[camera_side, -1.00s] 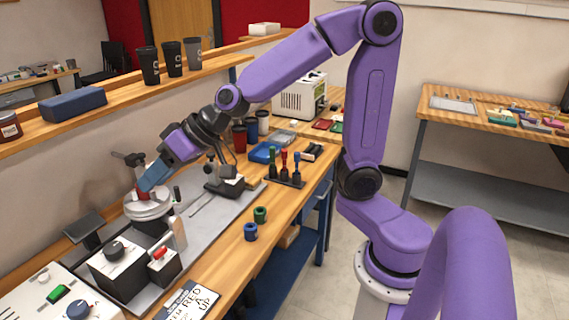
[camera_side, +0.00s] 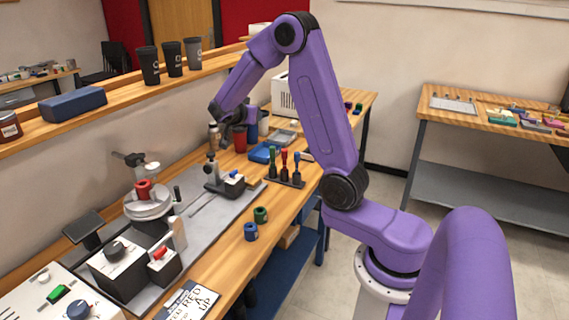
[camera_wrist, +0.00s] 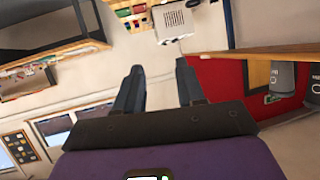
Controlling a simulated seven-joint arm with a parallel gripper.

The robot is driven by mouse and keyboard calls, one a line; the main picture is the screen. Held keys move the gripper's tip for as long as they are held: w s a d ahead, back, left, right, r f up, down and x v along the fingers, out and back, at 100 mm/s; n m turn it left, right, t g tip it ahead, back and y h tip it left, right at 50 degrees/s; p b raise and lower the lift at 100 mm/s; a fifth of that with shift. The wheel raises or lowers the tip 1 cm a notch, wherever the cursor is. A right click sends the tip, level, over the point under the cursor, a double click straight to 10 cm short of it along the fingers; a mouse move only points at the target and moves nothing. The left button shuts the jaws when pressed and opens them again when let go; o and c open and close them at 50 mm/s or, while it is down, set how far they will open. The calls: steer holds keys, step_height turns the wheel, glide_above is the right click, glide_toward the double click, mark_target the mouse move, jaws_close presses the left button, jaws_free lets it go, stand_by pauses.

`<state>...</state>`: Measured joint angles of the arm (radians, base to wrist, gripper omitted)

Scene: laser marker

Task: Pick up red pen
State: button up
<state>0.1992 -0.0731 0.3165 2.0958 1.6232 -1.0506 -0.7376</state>
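The red pen (camera_side: 284,160) stands upright in a dark rack (camera_side: 289,183), between a green pen (camera_side: 272,160) and a blue pen (camera_side: 296,166). My gripper (camera_wrist: 159,67) shows in the wrist view with its two dark fingers spread apart and nothing between them. The fingers are hard to make out there. The pens are not recognisable in the wrist view.
A red cup (camera_side: 240,140) and a blue tray (camera_side: 264,153) stand behind the rack. A clamp stand (camera_side: 228,185) is left of it. A blue ring (camera_side: 251,232) and a green ring (camera_side: 261,215) lie in front. A wooden shelf (camera_side: 120,104) runs along the wall.

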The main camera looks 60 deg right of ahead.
steer(key=s+d+m+g, duration=0.1)
steer(key=s+d+g, duration=0.1)
steer(key=s+g, duration=0.1)
glide_toward(284, 155)
steer(key=x, duration=0.7)
steer(key=shift+w+r+x, duration=0.1)
steer(key=shift+r+x, duration=0.05)
steer(key=shift+x, duration=1.35)
steer(key=shift+w+r+x, duration=0.1)
steer(key=shift+x, duration=1.35)
steer(key=shift+d, duration=0.1)
steer(key=c, duration=0.7)
